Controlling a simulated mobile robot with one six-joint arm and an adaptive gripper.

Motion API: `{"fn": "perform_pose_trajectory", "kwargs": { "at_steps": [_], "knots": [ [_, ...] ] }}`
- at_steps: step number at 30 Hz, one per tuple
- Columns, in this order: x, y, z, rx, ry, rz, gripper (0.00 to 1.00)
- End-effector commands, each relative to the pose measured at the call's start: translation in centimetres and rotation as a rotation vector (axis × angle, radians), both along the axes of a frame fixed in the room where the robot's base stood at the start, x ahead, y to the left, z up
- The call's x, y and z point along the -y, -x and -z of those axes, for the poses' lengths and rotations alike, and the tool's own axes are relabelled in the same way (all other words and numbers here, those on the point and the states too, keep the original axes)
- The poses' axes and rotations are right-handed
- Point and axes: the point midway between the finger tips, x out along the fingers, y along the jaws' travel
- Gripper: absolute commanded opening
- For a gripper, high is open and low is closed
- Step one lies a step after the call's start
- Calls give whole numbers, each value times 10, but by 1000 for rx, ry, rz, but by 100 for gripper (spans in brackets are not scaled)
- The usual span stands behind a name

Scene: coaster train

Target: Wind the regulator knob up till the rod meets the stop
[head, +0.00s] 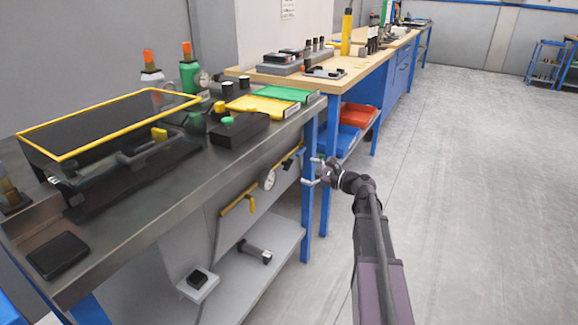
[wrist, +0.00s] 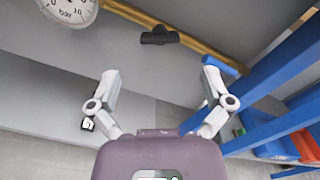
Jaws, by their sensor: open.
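My gripper (head: 312,171) is open and empty, beside the blue bench leg in the head view. In the wrist view my gripper (wrist: 160,72) has its two fingers wide apart. Beyond them a dark, bar-like part (wrist: 158,35) sits on a yellow pipe (wrist: 205,50), apart from the fingers; it also shows small in the head view (head: 288,164). I cannot tell whether it is the regulator knob. A round white gauge (head: 268,179) is on the same pipe, and it shows cut off at the upper left in the wrist view (wrist: 70,9). I cannot make out the rod or the stop.
A blue bench leg (head: 307,215) stands close to my gripper. A lower shelf (head: 270,268) holds a dark cylinder (head: 254,252). The metal bench top (head: 165,205) carries a yellow-rimmed case (head: 100,140). Blue and red bins (head: 357,116) stand behind. The floor at right is clear.

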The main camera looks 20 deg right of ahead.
Motion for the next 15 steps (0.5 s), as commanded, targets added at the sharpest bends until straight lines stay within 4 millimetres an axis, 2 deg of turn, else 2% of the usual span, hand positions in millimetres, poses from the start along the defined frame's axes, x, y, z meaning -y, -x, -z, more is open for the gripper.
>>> {"fn": "perform_pose_trajectory", "kwargs": {
  "at_steps": [6,15],
  "knots": [
    [-23,-25,0,0,0,-1,100],
    [-46,-47,0,0,0,0,100]
  ]
}}
